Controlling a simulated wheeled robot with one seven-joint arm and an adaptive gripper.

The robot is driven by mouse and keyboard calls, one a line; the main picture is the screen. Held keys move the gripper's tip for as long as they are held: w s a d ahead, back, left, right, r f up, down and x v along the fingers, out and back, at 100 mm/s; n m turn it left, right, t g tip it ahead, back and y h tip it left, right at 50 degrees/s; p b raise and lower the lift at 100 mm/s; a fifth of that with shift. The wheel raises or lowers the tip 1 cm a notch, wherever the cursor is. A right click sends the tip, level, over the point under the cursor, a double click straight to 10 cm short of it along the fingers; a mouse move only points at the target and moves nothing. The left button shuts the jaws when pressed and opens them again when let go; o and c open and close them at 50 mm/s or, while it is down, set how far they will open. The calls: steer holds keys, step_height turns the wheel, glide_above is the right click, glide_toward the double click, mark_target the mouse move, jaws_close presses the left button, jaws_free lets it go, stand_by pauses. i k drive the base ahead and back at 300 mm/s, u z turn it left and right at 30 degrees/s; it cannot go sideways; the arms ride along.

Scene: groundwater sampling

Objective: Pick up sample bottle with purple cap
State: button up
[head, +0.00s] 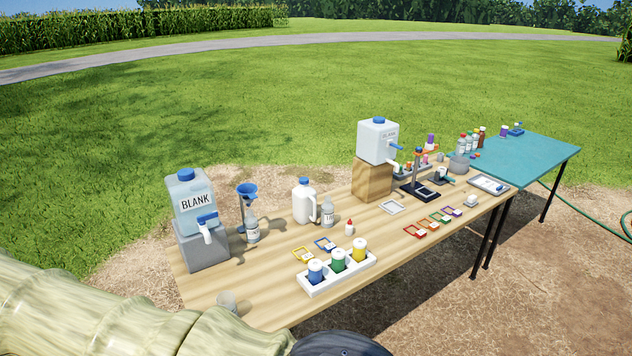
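Several small sample bottles (474,140) with coloured caps stand at the far right end of the wooden table. A small purple item (504,131) stands apart from them on the teal table; it is too small to tell whether it is a bottle with a purple cap. Other small items with orange, pink and purple tones (430,141) stand by the rack behind the black stand. My pale arm crosses the lower left, far from these bottles. My gripper's fingers are not in view.
The teal table (535,160) is mostly clear. A green hose (590,222) lies at right.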

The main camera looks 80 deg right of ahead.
mark_target(251, 221)
steer(key=z, duration=1.75)
